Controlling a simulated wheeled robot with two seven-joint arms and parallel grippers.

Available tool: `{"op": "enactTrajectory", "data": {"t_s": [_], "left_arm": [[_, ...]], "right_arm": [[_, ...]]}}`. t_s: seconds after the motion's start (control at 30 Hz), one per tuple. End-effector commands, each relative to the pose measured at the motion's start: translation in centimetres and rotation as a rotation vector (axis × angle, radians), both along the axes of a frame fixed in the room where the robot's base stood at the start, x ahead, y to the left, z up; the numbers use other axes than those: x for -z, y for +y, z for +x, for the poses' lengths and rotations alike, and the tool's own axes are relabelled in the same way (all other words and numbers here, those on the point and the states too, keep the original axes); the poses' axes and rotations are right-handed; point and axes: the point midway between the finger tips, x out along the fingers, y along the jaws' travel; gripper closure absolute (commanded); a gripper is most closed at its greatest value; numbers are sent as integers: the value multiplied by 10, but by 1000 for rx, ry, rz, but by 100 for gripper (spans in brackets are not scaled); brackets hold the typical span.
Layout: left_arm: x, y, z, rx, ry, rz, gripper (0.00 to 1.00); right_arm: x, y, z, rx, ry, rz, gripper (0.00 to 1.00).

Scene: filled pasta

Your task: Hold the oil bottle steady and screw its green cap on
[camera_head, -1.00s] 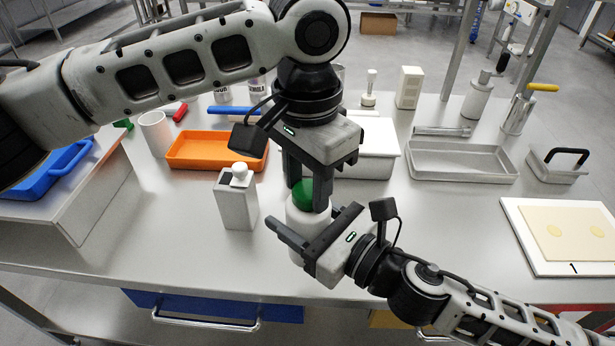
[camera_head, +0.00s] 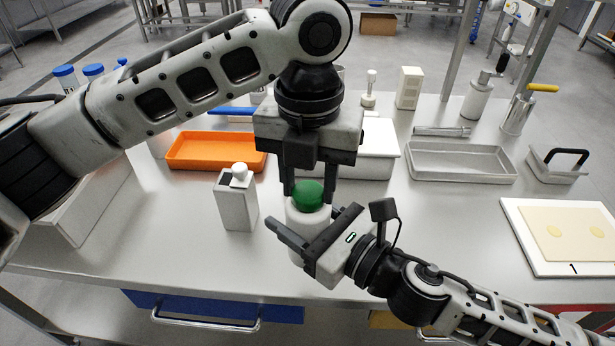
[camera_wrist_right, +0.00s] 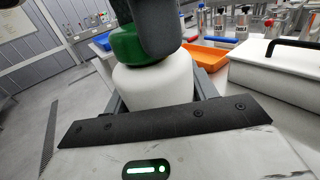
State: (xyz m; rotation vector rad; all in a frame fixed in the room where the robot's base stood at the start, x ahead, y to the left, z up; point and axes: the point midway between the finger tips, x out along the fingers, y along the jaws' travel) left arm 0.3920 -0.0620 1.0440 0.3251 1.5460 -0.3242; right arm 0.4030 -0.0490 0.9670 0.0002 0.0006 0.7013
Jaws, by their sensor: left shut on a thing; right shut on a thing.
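The white oil bottle (camera_head: 304,218) stands upright near the front middle of the table. Its green cap (camera_head: 309,194) sits at its top. My left gripper (camera_head: 308,188) comes from above and is shut on the green cap. My right gripper (camera_head: 312,240) comes from the front right and is shut around the bottle's body. The right wrist view shows the bottle (camera_wrist_right: 153,88) between my right fingers, with the green cap (camera_wrist_right: 135,45) above it and a dark left finger across part of the cap. The threads are hidden.
A grey square bottle with a white top (camera_head: 237,204) stands just left of the oil bottle. Behind are an orange tray (camera_head: 216,165), a white box (camera_head: 375,163) and a metal tray (camera_head: 462,177). A white board with pasta sheet (camera_head: 512,232) lies at right.

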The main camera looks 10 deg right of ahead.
Motion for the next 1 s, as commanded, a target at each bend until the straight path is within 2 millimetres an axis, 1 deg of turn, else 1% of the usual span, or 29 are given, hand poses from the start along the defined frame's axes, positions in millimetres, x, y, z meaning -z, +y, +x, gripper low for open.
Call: {"op": "enactTrajectory", "data": {"t_s": [0.03,0.1,0.2,0.33,0.47,0.73,0.77,0.8,0.83,1.0], "left_arm": [[0,0,0,121,-1,0,83],[0,-1,0,299,-1,0,83],[0,-1,0,527,-1,0,83],[0,-1,-1,736,-1,0,83],[0,-1,-1,827,-1,0,83],[0,-1,-1,835,-1,0,83],[0,-1,-1,834,-1,0,60],[0,-1,-1,834,-1,0,48],[0,-1,-1,834,-1,0,41],[0,-1,-1,833,0,-1,41]], "right_arm": [[0,0,0,-1,-1,1,100],[0,0,0,-1,-1,1,100],[0,0,0,-1,0,0,100],[0,0,0,-1,0,0,100],[0,0,0,-1,0,0,100],[0,0,0,-1,0,0,100],[0,0,0,-1,0,0,100],[0,0,0,-1,0,0,100],[0,0,0,-1,0,0,100],[-1,0,0,-1,-1,0,100]]}}
